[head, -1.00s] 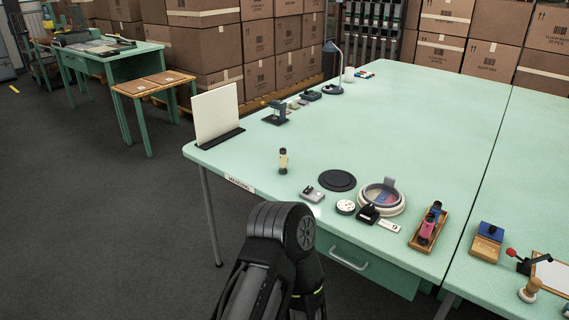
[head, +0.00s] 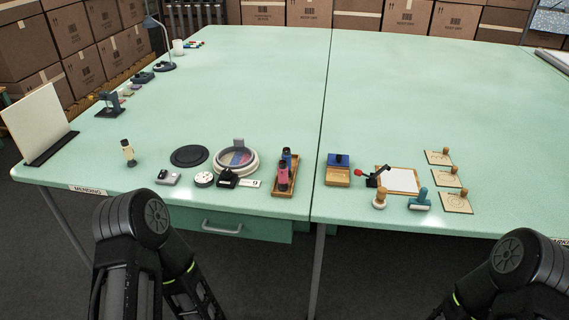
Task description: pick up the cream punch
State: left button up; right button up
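The cream punch (head: 128,153) appears to be the small upright cylinder with a cream body and dark bands. It stands alone on the left part of the green table (head: 230,95), near the front edge, with bare tabletop around it. Two similar punches, one pink (head: 282,178) and one dark blue (head: 287,156), stand in a wooden tray (head: 276,193) to the right. Parts of both my arms show at the bottom of the picture, in front of the table. Neither gripper is in view.
A black disc (head: 189,156), a grey device (head: 167,178) and a round dish (head: 238,172) lie right of the cream punch. A cream board (head: 38,122) stands at the left edge. Stamps and a clipboard (head: 398,180) are farther right. The table's middle is clear.

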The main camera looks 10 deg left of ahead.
aim_at(129, 152)
jog(key=u, duration=1.3)
jog(key=i+j+u, duration=0.15)
jog(key=i+j, duration=0.15)
jog(key=i+j+u, duration=0.1)
jog(key=i, duration=0.4)
jog(key=i+j+u, duration=0.15)
jog(key=i+j, duration=0.2)
jog(key=i+j+u, duration=0.15)
jog(key=i, duration=0.35)
